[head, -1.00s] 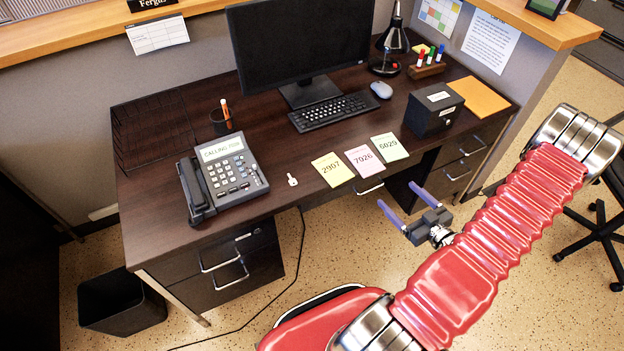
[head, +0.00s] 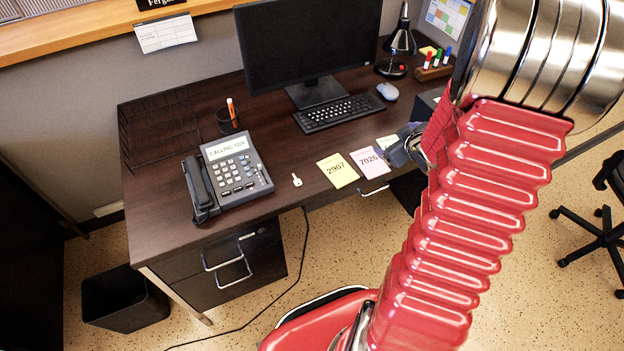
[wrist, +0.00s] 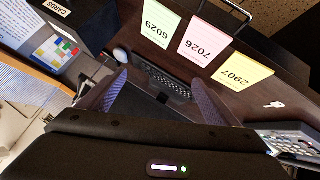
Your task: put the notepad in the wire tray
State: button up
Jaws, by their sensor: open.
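Three flat notepads lie in a row at the desk's front edge: yellow 2907 (head: 338,170), pink 7026 (head: 369,162) and green 6029 (head: 386,142). All three show in the wrist view, with 2907 (wrist: 243,72), 7026 (wrist: 204,42) and 6029 (wrist: 158,25). The black wire tray (head: 160,130) is at the desk's back left and looks empty. My gripper (head: 402,150) is by the green notepad, partly hidden behind my arm, and covers part of that pad. In the wrist view its fingers (wrist: 158,78) are apart with nothing between them.
A desk phone (head: 228,172) displays "CALLING 7026". A small key (head: 297,180), pen cup (head: 228,121), monitor (head: 310,50), keyboard (head: 338,110) and mouse (head: 387,91) share the desk. A black CARDS box (wrist: 75,18) stands beside the green notepad.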

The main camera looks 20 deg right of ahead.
jog(key=s+a+r+m+g, duration=0.2)
jog(key=s+a+r, duration=0.1)
jog(key=a+r, duration=1.1)
jog(key=s+a+r+g+y, duration=0.1)
jog(key=s+a+r, duration=0.1)
jog(key=s+a, duration=0.5)
jog(key=s+a+r+g+y, duration=0.1)
jog(key=s+a+r+y, duration=0.1)
jog(key=s+a, duration=0.6)
jog(key=a+r, duration=0.1)
jog(key=a, duration=0.3)
jog(key=shift+a+m, duration=0.3)
jog(key=shift+m, duration=0.1)
jog(key=shift+c, duration=0.3)
